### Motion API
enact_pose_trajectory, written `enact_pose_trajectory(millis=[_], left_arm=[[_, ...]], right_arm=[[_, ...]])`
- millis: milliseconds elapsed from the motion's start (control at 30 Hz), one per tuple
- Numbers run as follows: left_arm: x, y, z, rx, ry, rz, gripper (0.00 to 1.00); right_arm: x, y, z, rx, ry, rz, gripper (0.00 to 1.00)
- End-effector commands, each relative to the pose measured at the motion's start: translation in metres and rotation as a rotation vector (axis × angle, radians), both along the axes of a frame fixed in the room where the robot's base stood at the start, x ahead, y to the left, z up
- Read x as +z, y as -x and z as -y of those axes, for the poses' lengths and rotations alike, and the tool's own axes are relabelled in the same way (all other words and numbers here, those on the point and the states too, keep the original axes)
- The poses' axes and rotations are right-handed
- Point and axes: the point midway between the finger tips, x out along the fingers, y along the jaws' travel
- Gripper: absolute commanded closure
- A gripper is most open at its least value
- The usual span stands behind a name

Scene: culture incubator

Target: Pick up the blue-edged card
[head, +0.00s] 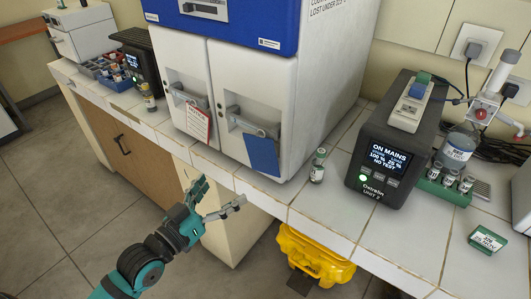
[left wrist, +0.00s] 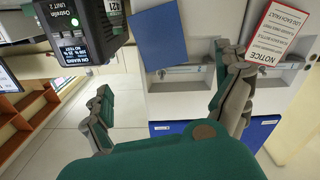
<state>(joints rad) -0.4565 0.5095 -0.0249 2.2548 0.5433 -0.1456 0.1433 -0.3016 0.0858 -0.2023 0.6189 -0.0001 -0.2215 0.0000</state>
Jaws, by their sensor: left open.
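A plain blue rectangular card (head: 262,155) hangs at the handle of the incubator's right door. It also shows in the left wrist view (left wrist: 160,42), above the space between my fingers. Only a blue face shows, so I cannot tell its edge from its face. My left gripper (head: 218,198) is open and empty, in front of the counter edge, lower left of the card and apart from it. Its two spread fingers also show in the left wrist view (left wrist: 165,75). My right gripper is not in view.
A red-edged notice card (head: 197,122) hangs at the left door handle. A small vial (head: 318,166) and a dark display unit (head: 378,150) stand right of the incubator. A green-edged card (head: 487,240) lies farther right. A yellow bin (head: 315,257) stands below the counter.

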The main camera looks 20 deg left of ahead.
Motion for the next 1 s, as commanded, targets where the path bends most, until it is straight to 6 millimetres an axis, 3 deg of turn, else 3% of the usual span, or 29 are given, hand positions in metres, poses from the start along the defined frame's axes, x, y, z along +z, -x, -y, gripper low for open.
enact_pose_trajectory(millis=[200, 400, 733, 1000], left_arm=[[0.005, -0.044, 0.015, 0.002, 0.002, 0.004, 0.0], [0.003, -0.081, 0.029, 0.0, 0.0, 0.002, 0.0], [0.003, -0.108, 0.038, 0.001, -0.002, 0.001, 0.0], [0.003, -0.144, 0.049, 0.0, -0.001, 0.0, 0.0]], right_arm=[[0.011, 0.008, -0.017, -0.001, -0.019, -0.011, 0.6], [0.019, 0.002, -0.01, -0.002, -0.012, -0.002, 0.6], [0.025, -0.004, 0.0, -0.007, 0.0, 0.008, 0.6], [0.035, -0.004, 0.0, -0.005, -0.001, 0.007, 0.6]])
